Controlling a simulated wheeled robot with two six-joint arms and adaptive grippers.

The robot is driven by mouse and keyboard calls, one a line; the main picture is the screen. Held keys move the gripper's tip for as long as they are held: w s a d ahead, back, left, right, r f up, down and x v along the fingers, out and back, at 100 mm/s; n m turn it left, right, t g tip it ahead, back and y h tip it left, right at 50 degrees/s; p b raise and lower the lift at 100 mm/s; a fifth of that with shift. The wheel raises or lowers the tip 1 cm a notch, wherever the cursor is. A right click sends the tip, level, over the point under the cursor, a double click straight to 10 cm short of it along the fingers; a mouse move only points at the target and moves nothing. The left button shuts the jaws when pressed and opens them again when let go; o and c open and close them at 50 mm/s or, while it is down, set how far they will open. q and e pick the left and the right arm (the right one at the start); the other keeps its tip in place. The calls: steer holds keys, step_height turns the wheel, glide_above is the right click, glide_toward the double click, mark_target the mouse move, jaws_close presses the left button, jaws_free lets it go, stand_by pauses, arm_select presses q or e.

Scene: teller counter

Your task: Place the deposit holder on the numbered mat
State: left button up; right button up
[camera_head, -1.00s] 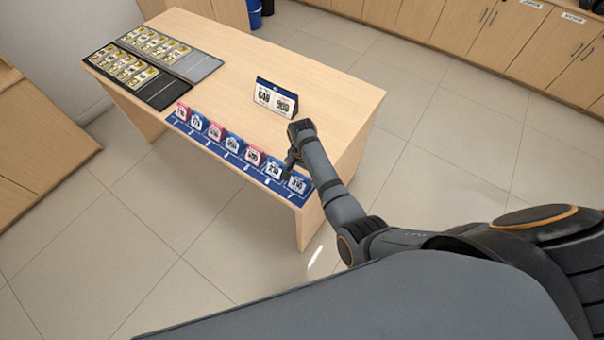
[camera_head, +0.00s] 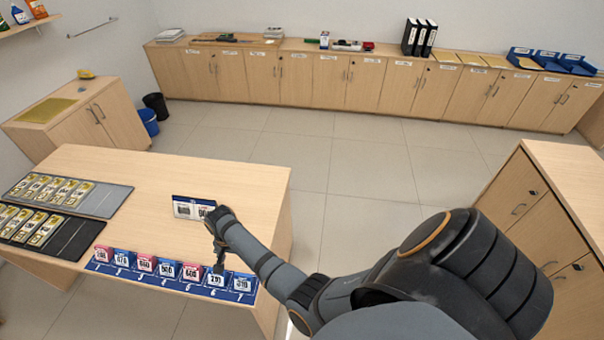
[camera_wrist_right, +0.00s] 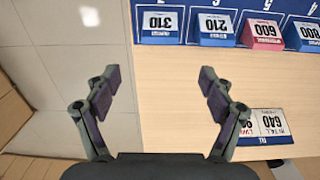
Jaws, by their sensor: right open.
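A blue numbered mat (camera_head: 150,282) runs along the near edge of the table. Several small deposit holders, pink and blue with white number cards, stand on it in a row. The right-end holder reads 310 (camera_head: 242,284), with 210 (camera_head: 215,280) beside it and a pink 600 (camera_head: 191,272) further left. In the right wrist view, 310 (camera_wrist_right: 160,24) and 210 (camera_wrist_right: 213,28) sit ahead of the fingers. My right gripper (camera_head: 219,258) is open and empty, above the table by the mat's right part; its spread fingers (camera_wrist_right: 160,80) also show in the wrist view. My left gripper is out of view.
A blue-and-white number display (camera_head: 188,208) stands behind my right gripper, partly hidden by it. Two trays of yellow cards (camera_head: 105,201) lie at the table's left. Wooden cabinets (camera_head: 330,78) line the back; another (camera_head: 560,190) stands at right.

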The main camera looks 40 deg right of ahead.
steer(key=w+d+r+n+t, duration=0.25)
steer(key=w+r+t, duration=0.2)
steer(key=r, duration=0.35)
steer(key=w+d+r+n+t, duration=0.2)
steer(key=w+d+r+t, duration=0.2)
steer(key=r+t, duration=0.25)
steer(key=s+d+f+n+g, duration=0.1)
steer(key=s+f+g, duration=0.1)
steer(key=s+f, duration=0.6)
steer(key=s+d+f+n+g, duration=0.15)
steer(key=s+f, duration=0.25)
steer(key=f, duration=0.7)
steer(key=s+f+n+g, duration=0.1)
steer(key=s+f+g, duration=0.1)
steer(key=s+f, duration=0.6)
steer(key=s+d+f+n+g, duration=0.1)
steer(key=s+f, duration=0.4)
steer(key=s, duration=0.4)
steer(key=s+d+f+n+g, duration=0.1)
steer(key=s+f, duration=0.4)
steer(key=s, duration=0.5)
steer(key=s+d+f+g, duration=0.2)
steer(key=s+f, duration=0.4)
steer(key=s, duration=0.4)
steer(key=shift+d+n+h, duration=0.15)
steer(key=shift+n+h, duration=0.25)
